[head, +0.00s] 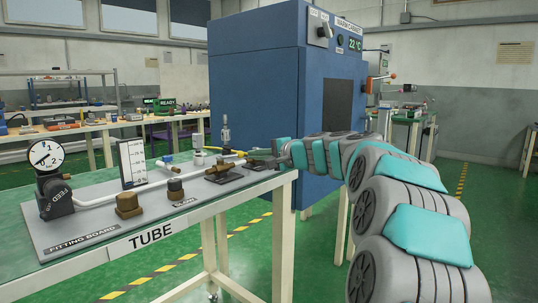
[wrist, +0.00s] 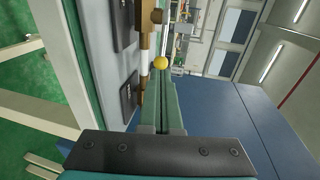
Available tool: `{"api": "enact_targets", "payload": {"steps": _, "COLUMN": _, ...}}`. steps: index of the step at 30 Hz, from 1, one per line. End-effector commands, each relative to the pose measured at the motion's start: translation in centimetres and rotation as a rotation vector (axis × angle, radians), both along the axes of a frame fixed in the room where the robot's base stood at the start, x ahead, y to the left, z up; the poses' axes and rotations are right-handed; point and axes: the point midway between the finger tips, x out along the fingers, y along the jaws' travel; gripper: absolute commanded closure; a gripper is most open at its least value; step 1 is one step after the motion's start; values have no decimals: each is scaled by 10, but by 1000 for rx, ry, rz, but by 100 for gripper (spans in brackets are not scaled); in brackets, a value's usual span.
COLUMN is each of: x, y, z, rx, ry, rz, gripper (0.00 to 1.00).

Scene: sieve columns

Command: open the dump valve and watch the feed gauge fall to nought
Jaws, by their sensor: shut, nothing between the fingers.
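The feed gauge (head: 46,155), a round white dial on a dark body marked FEED, stands at the left end of the fitting board (head: 95,222). Its needle is too small to read surely. Several brass and dark fittings sit along the board. A yellow handle (head: 235,152) shows near the board's far right end; I cannot tell whether it is the dump valve's. My gripper (head: 254,162) is over that end of the board, shut and empty. In the wrist view, its fingers (wrist: 162,118) point toward a yellow ball knob (wrist: 160,62) beside a brass fitting (wrist: 145,42), seemingly apart from it.
The board lies on a table marked TUBE (head: 150,236). A tall blue warm cabinet (head: 255,95) reading 22 °C stands behind my gripper. A white scale card (head: 133,162) stands upright on the board. Another bench (head: 75,128) is at the back left. Green floor is clear in front.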

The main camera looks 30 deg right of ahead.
Motion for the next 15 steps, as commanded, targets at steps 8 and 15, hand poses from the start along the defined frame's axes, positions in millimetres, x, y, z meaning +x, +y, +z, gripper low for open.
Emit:
{"api": "enact_targets", "payload": {"steps": 8, "x": 24, "y": 7, "z": -3, "rx": -4, "ry": -3, "rz": -1, "gripper": 100}}
{"api": "enact_targets", "payload": {"steps": 15, "x": 26, "y": 8, "z": -4, "rx": -3, "ry": -2, "rz": -1, "gripper": 100}}
